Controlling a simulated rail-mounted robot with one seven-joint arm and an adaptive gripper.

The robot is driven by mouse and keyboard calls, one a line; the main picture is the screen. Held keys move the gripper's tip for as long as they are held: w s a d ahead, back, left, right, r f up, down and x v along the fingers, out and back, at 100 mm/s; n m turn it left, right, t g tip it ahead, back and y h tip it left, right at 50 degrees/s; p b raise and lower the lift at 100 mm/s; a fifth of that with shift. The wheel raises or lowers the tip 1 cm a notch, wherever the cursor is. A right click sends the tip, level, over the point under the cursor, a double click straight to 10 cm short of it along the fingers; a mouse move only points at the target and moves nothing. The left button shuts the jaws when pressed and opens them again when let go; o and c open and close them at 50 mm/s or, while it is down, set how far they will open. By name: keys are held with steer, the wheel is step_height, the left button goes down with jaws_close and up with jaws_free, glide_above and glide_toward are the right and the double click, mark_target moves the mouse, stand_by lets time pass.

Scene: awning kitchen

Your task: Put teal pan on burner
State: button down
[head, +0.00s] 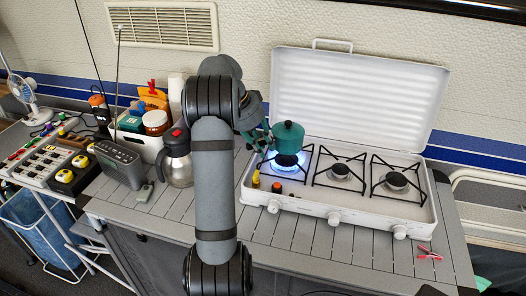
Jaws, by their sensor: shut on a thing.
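The teal pan (288,137), with its lid and knob on top, is upright over the left burner (287,161) of the white camping stove. Blue flame shows on that burner just below the pan. I cannot tell whether the pan touches the grate or hangs slightly above it. My gripper (266,138) reaches in from the left and is shut on the pan at its left side. The fingertips and the pan's handle are partly hidden by the arm and hard to make out.
The stove (340,207) has two more burners, the middle (341,170) and right (397,181), both empty. Its lid (358,95) stands open behind. A steel jug (178,163), a radio (119,166) and a crate of jars stand left. A red clip (428,253) lies front right.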

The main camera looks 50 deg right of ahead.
steer(key=shift+f, duration=1.15)
steer(key=c, duration=1.5)
jaws_free()
steer(key=shift+f, duration=0.1)
steer(key=shift+c, duration=0.2)
steer(key=p+v, duration=0.1)
steer(key=v, duration=1.1)
steer(key=shift+w, duration=0.1)
